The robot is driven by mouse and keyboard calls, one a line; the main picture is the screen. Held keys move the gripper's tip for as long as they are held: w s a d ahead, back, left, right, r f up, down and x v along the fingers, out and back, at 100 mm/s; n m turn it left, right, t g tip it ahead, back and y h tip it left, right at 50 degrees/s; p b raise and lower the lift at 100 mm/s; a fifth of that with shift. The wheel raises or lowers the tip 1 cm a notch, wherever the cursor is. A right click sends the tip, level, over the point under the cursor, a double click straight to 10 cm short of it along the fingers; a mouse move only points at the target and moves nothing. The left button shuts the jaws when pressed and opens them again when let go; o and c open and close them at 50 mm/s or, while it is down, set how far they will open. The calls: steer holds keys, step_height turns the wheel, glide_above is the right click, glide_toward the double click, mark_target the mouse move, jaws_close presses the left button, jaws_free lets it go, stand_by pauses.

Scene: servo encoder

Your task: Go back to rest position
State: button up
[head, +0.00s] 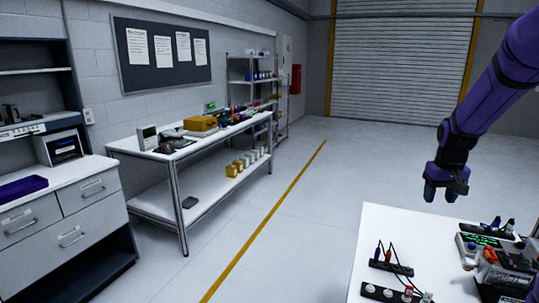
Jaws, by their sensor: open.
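My purple and black arm reaches in from the upper right in the head view. My gripper (441,192) points down above the far edge of the white table (378,228). Its two dark blue-grey fingers are apart, with nothing visible between them. It is clear of the table's objects.
On the table are a black strip with cables (390,265), another strip with round knobs (392,294), and electronic devices (492,250) at right. A workbench (140,150) with tools and a drawer cabinet (75,225) stand left. The floor (310,210) between is clear.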

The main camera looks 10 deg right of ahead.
steer(key=s+a+r+n+t, duration=0.2)
steer(key=s+a+r, duration=0.8)
steer(key=a+r, duration=0.45)
steer(key=s+a+t, duration=0.1)
steer(key=s+a, duration=0.4)
steer(key=s, duration=0.2)
steer(key=s+a+n+t, duration=0.1)
steer(key=s+a, duration=0.4)
steer(key=s, duration=0.3)
steer(key=shift+r+y, duration=0.35)
steer(key=shift+y, duration=0.05)
